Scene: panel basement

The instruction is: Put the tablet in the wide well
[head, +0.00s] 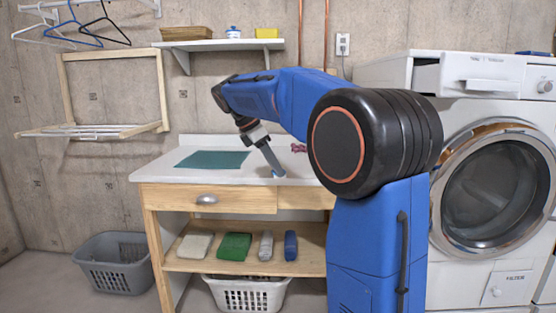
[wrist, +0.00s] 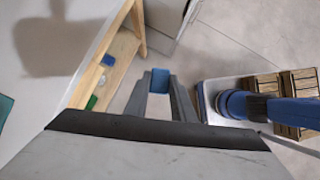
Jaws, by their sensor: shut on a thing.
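My gripper (head: 276,172) points down over the white worktop, left of my arm's large black joint. In the wrist view my gripper (wrist: 160,82) has its grey fingers closed on a small blue block, the tablet (wrist: 160,78). The tablet also shows small at the fingertips in the head view (head: 280,173), above or close to the worktop; I cannot tell whether it touches. The washing machine (head: 490,190) stands at the right. Its detergent drawer (head: 480,78) looks pulled out at the top left. The inside of the drawer, with any wide well, is hidden from this view.
The worktop (head: 165,176) carries a teal mat (head: 213,160) and a pink item (head: 298,148). Several folded or rolled cloths lie on the lower shelf (head: 225,265). A grey basket (head: 112,262) and a white basket (head: 250,294) stand low. A wooden drying rack (head: 95,130) hangs left.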

